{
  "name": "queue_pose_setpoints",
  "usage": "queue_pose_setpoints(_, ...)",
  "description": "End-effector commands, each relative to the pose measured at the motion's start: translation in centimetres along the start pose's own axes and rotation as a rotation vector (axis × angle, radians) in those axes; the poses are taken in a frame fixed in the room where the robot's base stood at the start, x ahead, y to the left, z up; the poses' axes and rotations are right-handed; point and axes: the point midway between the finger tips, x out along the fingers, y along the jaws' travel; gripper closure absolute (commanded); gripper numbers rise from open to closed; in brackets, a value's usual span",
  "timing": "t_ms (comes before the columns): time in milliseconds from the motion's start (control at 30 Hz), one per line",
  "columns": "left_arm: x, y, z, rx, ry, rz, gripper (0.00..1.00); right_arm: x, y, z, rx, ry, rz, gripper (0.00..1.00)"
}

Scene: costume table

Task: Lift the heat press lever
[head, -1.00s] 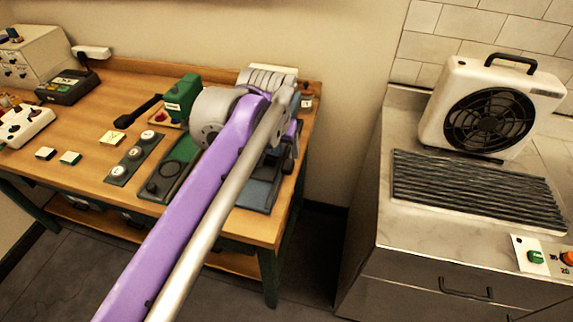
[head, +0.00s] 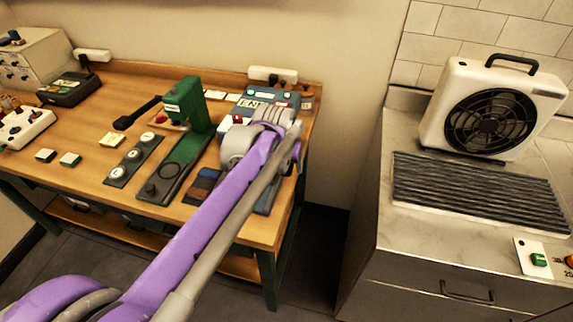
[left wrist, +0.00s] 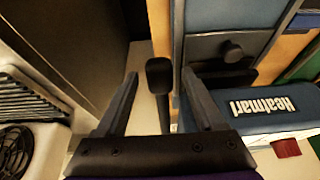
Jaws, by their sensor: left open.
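The blue-grey heat press (head: 285,97) stands at the right end of the wooden table, partly hidden behind my purple arm in the head view. In the left wrist view its blue body with a white label (left wrist: 262,108) fills the right side. Its lever's black grip (left wrist: 159,75) shows near the picture's middle. My left gripper (left wrist: 160,74) is open, with one finger on each side of the grip as seen from the wrist. I cannot tell whether a finger touches it. The fingers are hidden in the head view. My right gripper is not in view.
A green press (head: 184,105) with a black handle stands left of the heat press. A dark strip with several round buttons (head: 134,160) lies beside it. A white fan (head: 490,110) and a ribbed dark mat (head: 475,188) are on the counter at right, across a gap.

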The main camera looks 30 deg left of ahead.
Motion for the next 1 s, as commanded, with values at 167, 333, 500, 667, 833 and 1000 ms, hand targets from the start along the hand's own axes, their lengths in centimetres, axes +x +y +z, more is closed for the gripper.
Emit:
queue_pose_setpoints(167, -0.03, 0.00, 0.00, 0.000, 0.000, 0.000, 0.43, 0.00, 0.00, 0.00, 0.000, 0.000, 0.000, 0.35)
queue_pose_setpoints(333, -0.04, 0.00, 0.00, 0.000, 0.000, 0.000, 0.73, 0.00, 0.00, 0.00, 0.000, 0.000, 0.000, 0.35)
queue_pose_setpoints(500, -0.05, 0.00, 0.01, 0.000, 0.000, 0.000, 1.00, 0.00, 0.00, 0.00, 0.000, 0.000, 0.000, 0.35)
queue_pose_setpoints(667, -0.05, 0.00, 0.01, 0.000, 0.000, 0.000, 1.00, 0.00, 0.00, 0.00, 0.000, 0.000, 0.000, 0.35)
queue_pose_setpoints(833, -0.05, 0.00, 0.01, 0.000, 0.000, 0.000, 1.00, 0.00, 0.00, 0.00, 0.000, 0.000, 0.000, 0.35)
queue_pose_setpoints(1000, -0.05, 0.00, 0.00, 0.000, 0.000, 0.000, 1.00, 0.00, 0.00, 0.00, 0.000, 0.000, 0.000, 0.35)
